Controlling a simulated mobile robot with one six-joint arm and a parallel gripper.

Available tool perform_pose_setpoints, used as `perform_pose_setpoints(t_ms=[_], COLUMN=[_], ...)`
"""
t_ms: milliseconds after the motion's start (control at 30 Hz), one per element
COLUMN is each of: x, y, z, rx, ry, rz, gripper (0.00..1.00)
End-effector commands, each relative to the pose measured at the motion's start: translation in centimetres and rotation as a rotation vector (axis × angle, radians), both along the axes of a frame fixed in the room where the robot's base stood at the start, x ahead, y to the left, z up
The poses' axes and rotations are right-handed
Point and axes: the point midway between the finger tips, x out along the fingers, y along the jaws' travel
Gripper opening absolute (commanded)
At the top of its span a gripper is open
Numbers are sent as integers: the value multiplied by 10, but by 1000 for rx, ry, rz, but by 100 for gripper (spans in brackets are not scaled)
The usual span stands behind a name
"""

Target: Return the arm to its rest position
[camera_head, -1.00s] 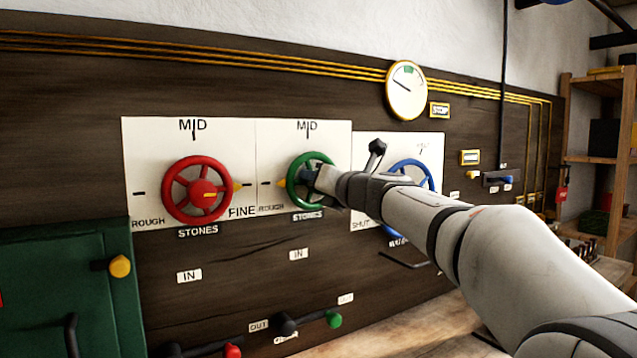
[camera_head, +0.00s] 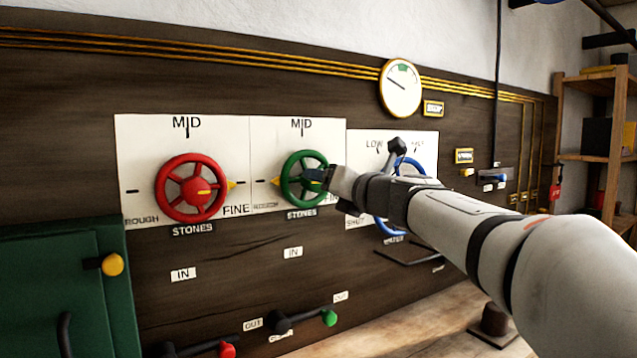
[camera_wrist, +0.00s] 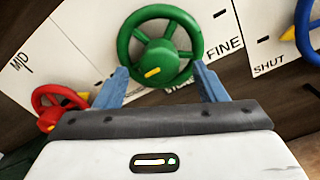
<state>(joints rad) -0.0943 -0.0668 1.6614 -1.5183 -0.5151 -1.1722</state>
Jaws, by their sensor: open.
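My gripper (camera_head: 322,179) is at the end of my outstretched arm, just in front of the green wheel (camera_head: 292,178) on the wall panel. In the wrist view, my gripper (camera_wrist: 160,88) has its two blue-grey fingers spread wide, with the lower part of the green wheel (camera_wrist: 160,63) showing between and beyond them. No object is held. Whether a finger touches the rim I cannot tell. The green wheel's yellow pointer (camera_head: 275,181) is on its left side.
A red wheel (camera_head: 190,188) is to the left and a blue wheel (camera_head: 384,226) is partly behind my arm. A round gauge (camera_head: 401,88) hangs above. Levers with red (camera_head: 227,350) and green (camera_head: 329,318) knobs stick out below. Wooden shelves (camera_head: 585,160) stand at right.

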Motion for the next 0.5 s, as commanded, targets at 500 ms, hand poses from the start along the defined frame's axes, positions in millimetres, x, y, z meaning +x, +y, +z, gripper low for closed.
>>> perform_pose_setpoints(t_ms=[500], x=[-14], y=[-10], z=[0], rx=[7], ry=[5], rz=[-4], gripper=[65])
